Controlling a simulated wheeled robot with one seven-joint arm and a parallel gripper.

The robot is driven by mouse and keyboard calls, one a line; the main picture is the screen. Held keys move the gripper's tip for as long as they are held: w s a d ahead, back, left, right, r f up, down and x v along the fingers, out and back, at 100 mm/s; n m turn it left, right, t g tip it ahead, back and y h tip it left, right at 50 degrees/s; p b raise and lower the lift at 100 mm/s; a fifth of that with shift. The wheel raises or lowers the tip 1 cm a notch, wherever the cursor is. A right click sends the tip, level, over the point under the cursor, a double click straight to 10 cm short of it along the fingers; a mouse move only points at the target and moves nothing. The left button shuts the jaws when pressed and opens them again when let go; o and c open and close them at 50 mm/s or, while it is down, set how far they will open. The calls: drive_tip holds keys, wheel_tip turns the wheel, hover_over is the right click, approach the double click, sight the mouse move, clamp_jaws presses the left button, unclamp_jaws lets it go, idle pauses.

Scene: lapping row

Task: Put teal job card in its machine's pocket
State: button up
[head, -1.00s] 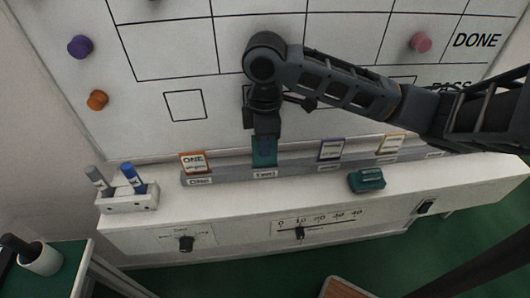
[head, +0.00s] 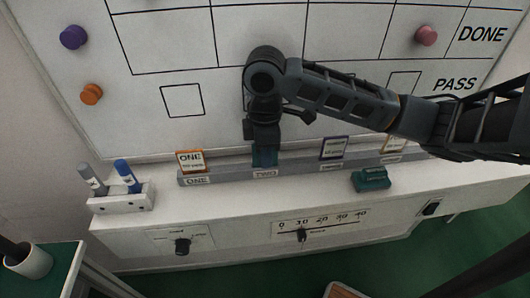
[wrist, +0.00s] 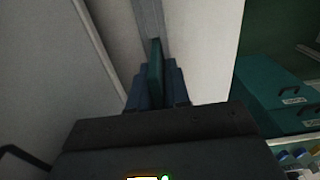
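The teal job card (head: 265,157) stands upright at the pocket labelled TWO (head: 264,174) in the grey pocket strip below the whiteboard. My gripper (head: 264,142) points down from above and is shut on the card's upper part. In the wrist view the teal card (wrist: 155,70) shows edge-on between the two fingers (wrist: 156,88). The card's lower edge seems to be at or in the pocket; its exact depth is hidden.
An orange card (head: 190,160) stands in pocket ONE to the left. A purple-edged card (head: 333,147) and a yellow-edged card (head: 394,142) stand to the right. A teal block (head: 371,179) lies on the ledge, and a marker holder (head: 122,198) stands at left.

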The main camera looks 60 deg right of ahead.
drive_tip(key=o, duration=0.4)
drive_tip(key=shift+c, duration=0.2)
drive_tip(key=shift+r+p, duration=0.4)
drive_tip(key=shift+r, duration=0.15)
wheel_tip(320, 180, up, 12)
drive_tip(key=shift+r+p, duration=0.1)
drive_tip(key=shift+p, duration=0.45)
